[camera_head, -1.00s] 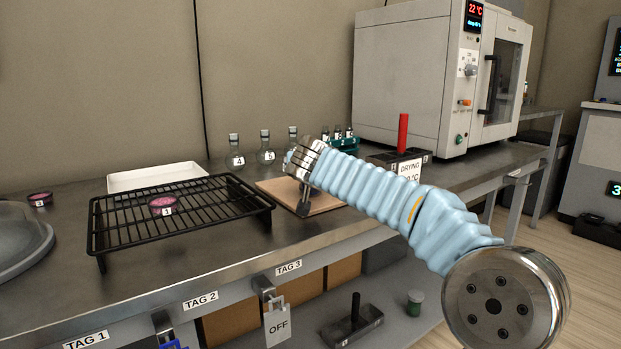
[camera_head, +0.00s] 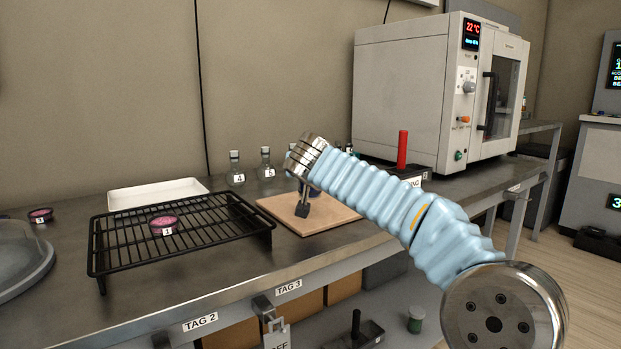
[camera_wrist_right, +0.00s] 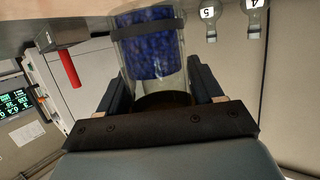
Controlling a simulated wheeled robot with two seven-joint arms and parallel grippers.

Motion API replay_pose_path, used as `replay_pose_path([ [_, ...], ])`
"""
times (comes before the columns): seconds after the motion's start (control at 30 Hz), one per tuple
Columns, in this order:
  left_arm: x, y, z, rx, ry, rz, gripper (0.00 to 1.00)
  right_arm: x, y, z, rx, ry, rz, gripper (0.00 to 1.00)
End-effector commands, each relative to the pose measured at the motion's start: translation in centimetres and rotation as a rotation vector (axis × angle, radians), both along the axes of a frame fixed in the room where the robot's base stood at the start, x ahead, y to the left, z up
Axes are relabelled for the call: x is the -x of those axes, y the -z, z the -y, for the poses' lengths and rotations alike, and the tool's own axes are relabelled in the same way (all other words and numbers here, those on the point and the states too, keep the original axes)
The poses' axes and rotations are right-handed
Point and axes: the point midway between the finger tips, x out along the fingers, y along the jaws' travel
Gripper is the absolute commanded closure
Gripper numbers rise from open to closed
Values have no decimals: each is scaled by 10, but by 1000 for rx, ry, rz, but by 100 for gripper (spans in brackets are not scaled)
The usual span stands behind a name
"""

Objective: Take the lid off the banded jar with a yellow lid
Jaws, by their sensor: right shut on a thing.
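The banded jar (camera_wrist_right: 152,45) is clear glass with deep blue contents and a dark band. In the right wrist view it is between my fingers, its far end cut off by the frame edge. A dark brownish disc, seemingly the yellow lid in shadow (camera_wrist_right: 163,101), lies at the jar's near end between the fingers. My right gripper (camera_wrist_right: 160,88) is shut on it. In the head view my right gripper (camera_head: 303,207) points down over the wooden board (camera_head: 335,217), and only a small blue patch of the jar shows behind it. My left gripper is out of view.
A black wire rack (camera_head: 180,235) with a pink dish (camera_head: 163,225) stands left of the board. A white tray (camera_head: 158,195) and labelled flasks (camera_head: 236,170) are behind. A red-handled block (camera_head: 402,150) and a large oven (camera_head: 430,85) stand to the right.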

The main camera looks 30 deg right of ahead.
Motion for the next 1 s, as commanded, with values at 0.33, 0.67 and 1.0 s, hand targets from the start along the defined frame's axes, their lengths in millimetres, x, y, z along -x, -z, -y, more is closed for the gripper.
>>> replay_pose_path([
  [0.33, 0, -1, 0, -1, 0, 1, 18, 56, -63, -45, 0, -4, 5, 69],
  [0.67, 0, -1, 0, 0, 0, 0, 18, 96, -87, -77, -1, -3, 3, 69],
  [1.0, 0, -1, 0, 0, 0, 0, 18, 105, -91, -84, 0, -2, 1, 69],
])
